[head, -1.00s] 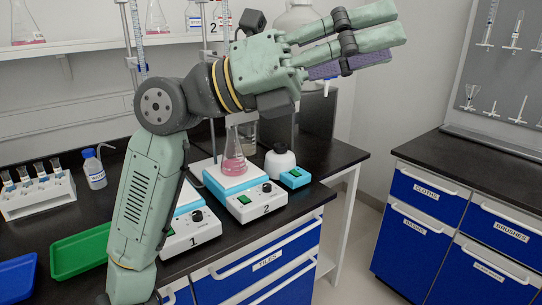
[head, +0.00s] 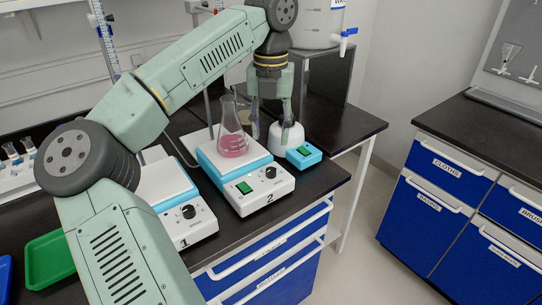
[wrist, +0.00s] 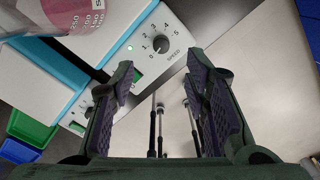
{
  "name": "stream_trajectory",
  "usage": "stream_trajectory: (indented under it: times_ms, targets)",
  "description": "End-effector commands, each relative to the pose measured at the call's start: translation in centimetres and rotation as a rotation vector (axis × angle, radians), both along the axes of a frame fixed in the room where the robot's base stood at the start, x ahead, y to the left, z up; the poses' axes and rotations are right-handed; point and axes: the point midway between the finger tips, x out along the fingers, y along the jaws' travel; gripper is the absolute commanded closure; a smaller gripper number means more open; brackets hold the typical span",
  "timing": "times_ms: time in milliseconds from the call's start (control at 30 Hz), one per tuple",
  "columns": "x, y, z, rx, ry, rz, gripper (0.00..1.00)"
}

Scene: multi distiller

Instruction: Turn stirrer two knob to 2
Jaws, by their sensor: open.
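Stirrer two (head: 236,192), white and blue with a "2" label, stands on the black bench. Its dark knob (head: 271,172) is on the front panel. The wrist view shows the knob (wrist: 161,44) close up, on a dial numbered 0 to 5 above "SPEED"; its exact pointer setting is too small to read. A conical flask (head: 232,135) with pink liquid stands on the stirrer. My gripper (head: 271,118) is open, empty and pointing down, above the knob in the head picture. In the wrist view my gripper (wrist: 160,72) has the knob just beyond its fingertips, not touching visibly.
Stirrer one (head: 183,215) stands to the left, partly behind my arm. A white rounded device (head: 287,135) and a small blue box (head: 303,155) are right of stirrer two. A green tray (head: 48,262) lies at left.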

Motion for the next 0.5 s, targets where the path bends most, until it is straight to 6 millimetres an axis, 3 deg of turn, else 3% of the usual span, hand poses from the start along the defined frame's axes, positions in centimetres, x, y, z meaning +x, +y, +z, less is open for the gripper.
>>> stream_trajectory:
  times_ms: [500]
  targets:
    - [-0.1,0.0,-8.6,-0.004,0.002,-0.001,0.58]
